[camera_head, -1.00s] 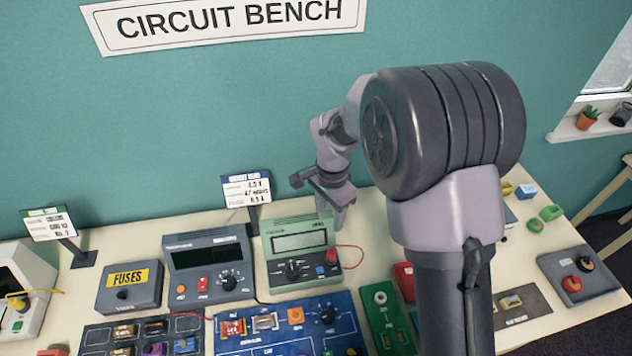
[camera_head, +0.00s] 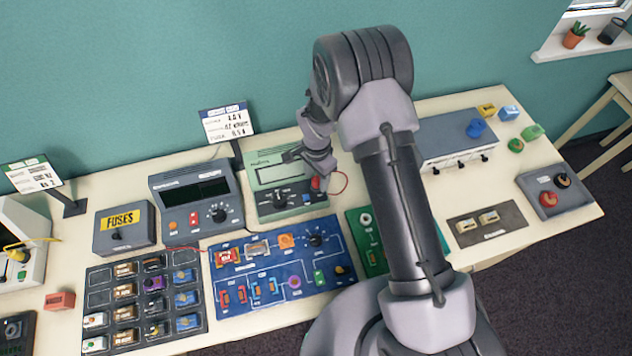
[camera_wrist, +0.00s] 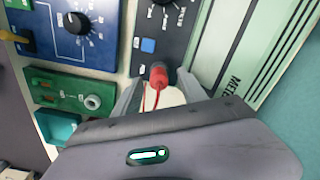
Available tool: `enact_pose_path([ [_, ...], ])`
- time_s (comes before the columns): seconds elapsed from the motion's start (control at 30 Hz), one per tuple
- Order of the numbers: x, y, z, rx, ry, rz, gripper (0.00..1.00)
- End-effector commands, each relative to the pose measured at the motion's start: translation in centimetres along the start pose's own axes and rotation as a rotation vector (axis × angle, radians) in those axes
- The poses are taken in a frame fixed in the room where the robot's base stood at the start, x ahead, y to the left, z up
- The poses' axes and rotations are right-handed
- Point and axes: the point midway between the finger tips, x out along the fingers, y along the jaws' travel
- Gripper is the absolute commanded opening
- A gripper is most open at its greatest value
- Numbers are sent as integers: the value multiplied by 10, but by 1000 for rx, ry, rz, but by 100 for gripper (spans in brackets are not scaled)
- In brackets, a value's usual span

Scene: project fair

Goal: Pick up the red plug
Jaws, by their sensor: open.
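The red plug (camera_wrist: 158,74) sits at the lower edge of the green meter's dark panel in the wrist view, with a thin red lead trailing from it. In the head view the red plug (camera_head: 317,184) shows at the meter's lower right corner, just below my gripper (camera_head: 312,168). In the wrist view my gripper (camera_wrist: 158,92) is open, with one finger on each side of the plug. Whether the fingers touch it cannot be told. The green meter (camera_head: 268,160) stands on the bench. A blue square part (camera_wrist: 148,45) is beside the plug on its panel.
A blue circuit board (camera_head: 262,305) lies in front of the meter. A green board (camera_head: 355,235) is partly hidden behind my arm. A grey power unit (camera_head: 196,200) and a fuses box (camera_head: 122,228) stand to the left. The right end of the bench holds several small parts.

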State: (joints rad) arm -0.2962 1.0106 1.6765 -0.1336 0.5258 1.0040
Motion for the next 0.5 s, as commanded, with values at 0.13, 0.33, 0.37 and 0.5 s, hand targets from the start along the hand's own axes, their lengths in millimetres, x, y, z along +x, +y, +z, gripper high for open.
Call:
enact_pose_path([
  [0.13,-1,0,0,0,0,0,46],
  [0.33,-1,0,0,0,0,0,6],
  [0.37,-1,0,0,0,0,0,0],
  [0.5,-1,0,0,0,0,0,0],
])
